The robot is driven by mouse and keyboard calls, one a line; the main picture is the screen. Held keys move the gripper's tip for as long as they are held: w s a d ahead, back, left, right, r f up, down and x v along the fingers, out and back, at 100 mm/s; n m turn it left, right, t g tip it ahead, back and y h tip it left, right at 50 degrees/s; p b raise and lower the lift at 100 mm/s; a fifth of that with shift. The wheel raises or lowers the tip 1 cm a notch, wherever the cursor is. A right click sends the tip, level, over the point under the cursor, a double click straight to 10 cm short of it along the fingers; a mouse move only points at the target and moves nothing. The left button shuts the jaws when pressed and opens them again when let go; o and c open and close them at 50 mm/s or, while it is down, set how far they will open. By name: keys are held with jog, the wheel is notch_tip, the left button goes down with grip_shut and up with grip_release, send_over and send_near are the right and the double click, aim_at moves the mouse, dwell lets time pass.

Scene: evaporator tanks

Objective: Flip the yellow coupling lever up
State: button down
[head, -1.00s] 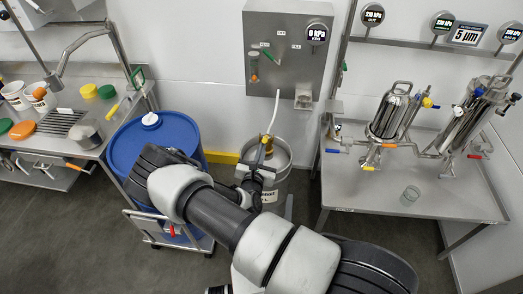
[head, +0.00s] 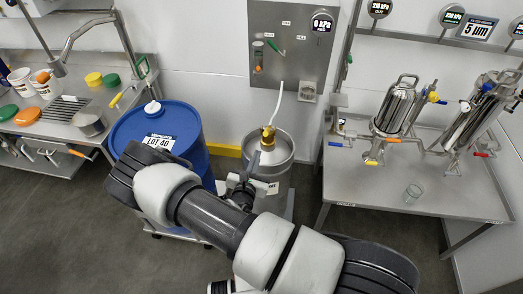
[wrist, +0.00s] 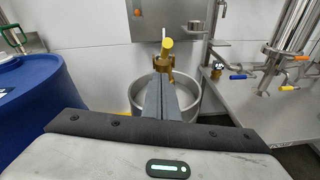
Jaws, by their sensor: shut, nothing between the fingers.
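The yellow coupling lever (wrist: 168,45) shows as a yellow grip end facing the wrist camera, on a brass coupling (wrist: 162,63) on top of a steel keg (wrist: 136,93). In the head view the lever (head: 268,131) is small, and its exact angle is hard to tell. The keg (head: 283,150) stands on the floor below the wall panel. My gripper (wrist: 165,78) is shut and empty, its fingers pointing at the coupling. In the head view my gripper (head: 254,160) is on the near side of the coupling, and a small gap appears between them.
A white hose (head: 277,103) runs from the wall panel (head: 286,45) down to the coupling. A blue drum (head: 185,125) stands left of the keg.

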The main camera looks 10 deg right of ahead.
jog(key=shift+r+v, duration=0.25)
jog(key=shift+v, duration=0.9)
jog(key=shift+r+v, duration=0.25)
jog(key=shift+v, duration=0.85)
jog(key=shift+d, duration=0.1)
jog(key=s+d+r+m+g+h+p, duration=0.15)
jog(key=d+r+m+g+h, duration=0.25)
jog(key=d+r+m, duration=0.4)
jog(key=s+d+r+m+g+h, duration=0.2)
jog(key=d+r+m+g+h, duration=0.15)
jog(key=r+m, duration=0.45)
jog(key=s+d+r+m+g+y+p, duration=0.1)
jog(key=s+d+r+m+g+y, duration=0.15)
jog(key=s+r, duration=0.3)
jog(key=s+d+r+m+g+y+p, duration=0.1)
jog(key=s+r+m+g+y, duration=0.1)
jog(key=s+r+m+g, duration=0.3)
jog(key=s+a+r+m+t+y+p, duration=0.1)
jog(key=s+a+r+m+t+y, duration=0.1)
jog(key=r, duration=0.6)
jog(key=s+a+r+m+t+y, duration=0.3)
jog(key=s+a+r+m+y, duration=0.1)
jog(key=s+a+r+y, duration=0.1)
notch_tip(320, 180, up, 4)
jog(key=shift+s+a+f+y+p, duration=0.1)
jog(key=shift+s+a+y+p, duration=0.25)
jog(key=shift+s+y, duration=0.7)
